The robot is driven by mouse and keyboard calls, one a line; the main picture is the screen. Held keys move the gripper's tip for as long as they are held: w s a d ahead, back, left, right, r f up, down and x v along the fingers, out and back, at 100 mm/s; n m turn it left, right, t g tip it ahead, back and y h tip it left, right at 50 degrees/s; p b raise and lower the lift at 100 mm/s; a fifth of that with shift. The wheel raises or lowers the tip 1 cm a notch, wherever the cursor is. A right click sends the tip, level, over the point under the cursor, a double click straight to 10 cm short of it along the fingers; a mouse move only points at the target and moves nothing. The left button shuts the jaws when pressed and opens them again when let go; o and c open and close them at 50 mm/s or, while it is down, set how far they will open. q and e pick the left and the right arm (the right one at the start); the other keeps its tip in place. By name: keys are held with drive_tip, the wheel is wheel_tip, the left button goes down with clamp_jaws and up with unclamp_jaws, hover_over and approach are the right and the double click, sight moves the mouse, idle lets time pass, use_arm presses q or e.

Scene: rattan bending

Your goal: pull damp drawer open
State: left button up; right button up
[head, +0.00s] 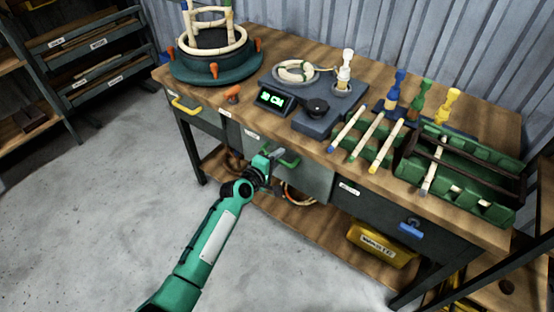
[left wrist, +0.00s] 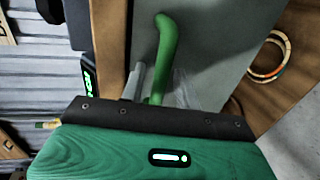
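The middle drawer (head: 312,178) under the workbench has a light grey front and a green bar handle (head: 289,161). Its label is too small to read. The drawer looks closed, its front close under the bench's edge. My left gripper (head: 274,156) is at the left part of this handle. In the left wrist view the green handle (left wrist: 165,50) runs between the two fingers of my left gripper (left wrist: 160,88), with a small gap seen at its sides, so the fingers look open around it. Contact cannot be told. My right gripper is not in view.
A drawer with a yellow handle (head: 186,105) is to the left, one with a blue handle (head: 411,230) to the right. The wooden benchtop (head: 290,49) holds a round jig, a grey device and a green rack (head: 490,212). A yellow bin (head: 381,246) stands below. Floor in front is clear.

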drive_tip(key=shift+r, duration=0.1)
use_arm(q)
clamp_jaws()
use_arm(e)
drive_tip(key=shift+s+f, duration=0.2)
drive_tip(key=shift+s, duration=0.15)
use_arm(q)
drive_tip(key=shift+a, duration=0.1)
drive_tip(key=f+p+v, duration=0.1)
drive_tip(key=f+v, duration=0.1)
drive_tip(key=v, duration=0.8)
drive_tip(key=s+f+p+v, duration=0.1)
drive_tip(key=f+v, duration=0.1)
drive_tip(key=v, duration=0.9)
drive_tip(key=shift+s+a+f+p, duration=0.2)
drive_tip(key=shift+a+p, duration=0.1)
drive_tip(key=shift+a, duration=0.1)
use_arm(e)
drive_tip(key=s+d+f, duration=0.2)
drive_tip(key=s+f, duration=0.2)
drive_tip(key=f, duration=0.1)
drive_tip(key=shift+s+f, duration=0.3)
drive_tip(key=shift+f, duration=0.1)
